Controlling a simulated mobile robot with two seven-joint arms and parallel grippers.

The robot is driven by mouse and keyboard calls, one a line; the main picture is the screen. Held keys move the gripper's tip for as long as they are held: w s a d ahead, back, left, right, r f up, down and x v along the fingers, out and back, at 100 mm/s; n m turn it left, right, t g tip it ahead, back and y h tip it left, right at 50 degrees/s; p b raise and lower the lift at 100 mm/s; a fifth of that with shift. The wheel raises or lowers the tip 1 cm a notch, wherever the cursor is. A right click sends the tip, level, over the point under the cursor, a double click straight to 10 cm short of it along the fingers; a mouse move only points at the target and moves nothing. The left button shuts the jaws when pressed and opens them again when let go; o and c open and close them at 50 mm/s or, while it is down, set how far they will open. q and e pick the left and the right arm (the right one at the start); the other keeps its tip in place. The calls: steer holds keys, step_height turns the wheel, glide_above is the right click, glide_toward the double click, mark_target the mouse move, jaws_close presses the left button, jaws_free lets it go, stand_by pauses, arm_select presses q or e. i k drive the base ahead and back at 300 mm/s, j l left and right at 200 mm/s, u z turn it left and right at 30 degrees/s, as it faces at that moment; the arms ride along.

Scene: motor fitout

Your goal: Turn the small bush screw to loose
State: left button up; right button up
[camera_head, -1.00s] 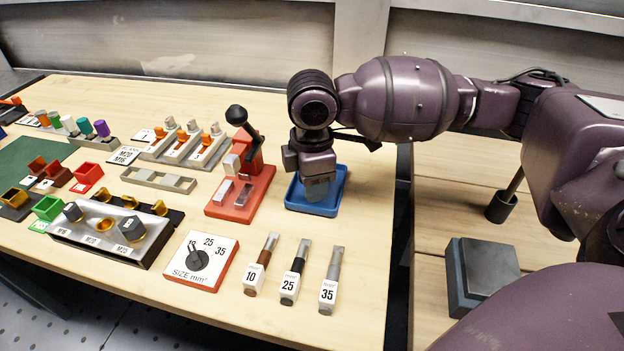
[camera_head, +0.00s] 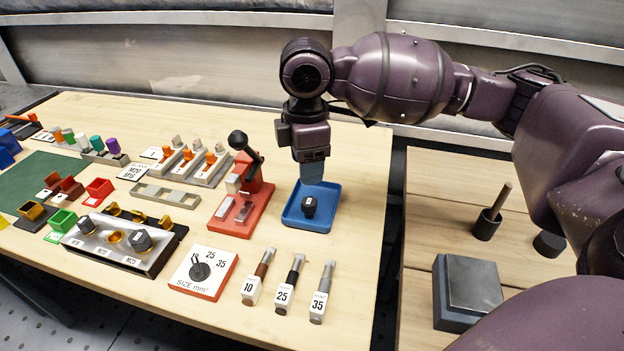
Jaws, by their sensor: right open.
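A metal block (camera_head: 105,247) with several labelled seats stands at the left of the bench. A dark bush screw (camera_head: 86,225) sits at its left end, by the M16 label, and looks like the smallest. A larger dark bush screw (camera_head: 139,240) sits at its right end; the middle seat shows only a brass ring (camera_head: 115,237). Another dark bush screw (camera_head: 309,207) lies in the blue tray (camera_head: 295,217); its label is too small to read. My right gripper (camera_head: 312,174) is open and empty, pointing down just above and behind that screw. My left gripper is out of view.
A red press (camera_head: 235,213) with a black lever stands just left of the tray. A size dial (camera_head: 201,271) and tools marked 10, 25 and 35 (camera_head: 290,283) lie in front. Bare wood lies right of the tray.

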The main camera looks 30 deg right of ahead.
mark_target(113, 209)
steer(key=k+j, duration=0.3)
steer(key=k, duration=0.15)
steer(key=k+j, duration=0.35)
steer(key=k, duration=0.1)
